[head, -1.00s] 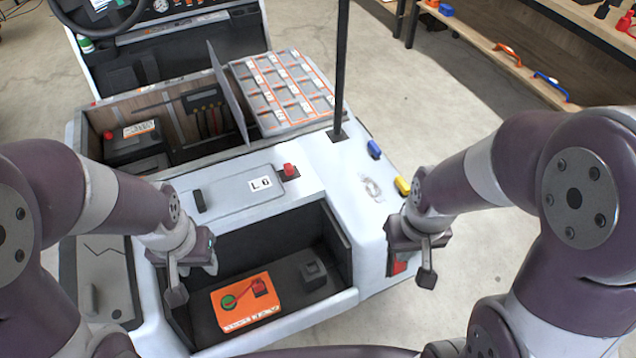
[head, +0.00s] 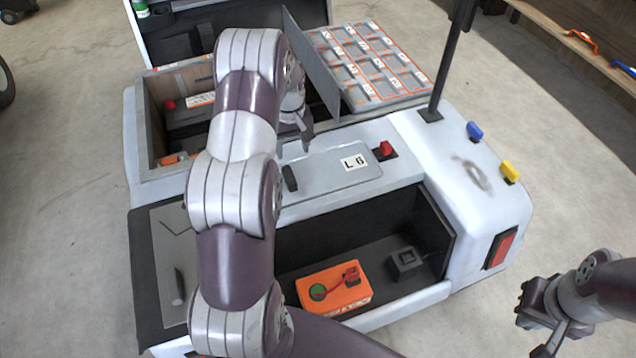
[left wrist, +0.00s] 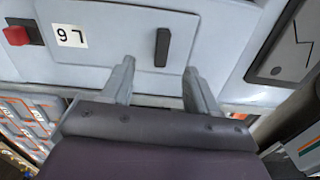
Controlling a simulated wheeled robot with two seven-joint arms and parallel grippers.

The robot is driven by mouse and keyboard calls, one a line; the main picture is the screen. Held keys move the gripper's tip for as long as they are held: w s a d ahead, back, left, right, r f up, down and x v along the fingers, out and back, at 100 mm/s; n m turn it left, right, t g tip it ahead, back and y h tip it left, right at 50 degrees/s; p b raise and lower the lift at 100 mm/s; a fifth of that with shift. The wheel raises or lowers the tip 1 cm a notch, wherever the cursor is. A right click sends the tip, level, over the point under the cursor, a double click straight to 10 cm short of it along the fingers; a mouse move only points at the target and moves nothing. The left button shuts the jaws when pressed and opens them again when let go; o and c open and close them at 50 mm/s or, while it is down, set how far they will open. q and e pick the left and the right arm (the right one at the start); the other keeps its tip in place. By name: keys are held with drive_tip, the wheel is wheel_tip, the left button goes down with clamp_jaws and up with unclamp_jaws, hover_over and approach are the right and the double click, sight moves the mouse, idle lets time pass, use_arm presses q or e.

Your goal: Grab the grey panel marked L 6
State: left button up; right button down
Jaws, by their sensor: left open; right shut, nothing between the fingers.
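The grey panel marked L 6 (head: 335,172) lies flat in the cart's light deck, with a dark upright handle (head: 290,178) near its left end. In the left wrist view the panel (left wrist: 110,28) appears upside down, its handle (left wrist: 162,47) lying beyond and between my fingertips. My left gripper (head: 295,140) is open and empty, above the deck near the panel's far left edge; its fingers (left wrist: 160,68) are apart from the handle. My right gripper (head: 547,340) is shut and empty, off the cart's right side at the lower right.
A red knob (head: 385,149) stands at the panel's right end. A dark post (head: 445,65) and an upright grey lid (head: 312,65) rise behind. An open bay in front holds an orange box (head: 335,290) and a small black block (head: 404,262). Another panel with a handle (head: 178,285) is at left.

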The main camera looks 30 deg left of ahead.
sight(290, 177)
use_arm(q)
drive_tip(key=shift+n, duration=0.3)
drive_tip(key=f, duration=0.4)
drive_tip(key=a+f, duration=0.1)
drive_tip(key=f, duration=0.4)
drive_tip(key=a+f, duration=0.1)
drive_tip(key=f, duration=0.4)
drive_tip(key=shift+w+a, duration=0.25)
drive_tip(key=shift+w, duration=0.15)
drive_tip(key=shift+s+r, duration=0.1)
drive_tip(key=shift+r, duration=0.05)
drive_tip(key=shift+c, duration=0.3)
clamp_jaws()
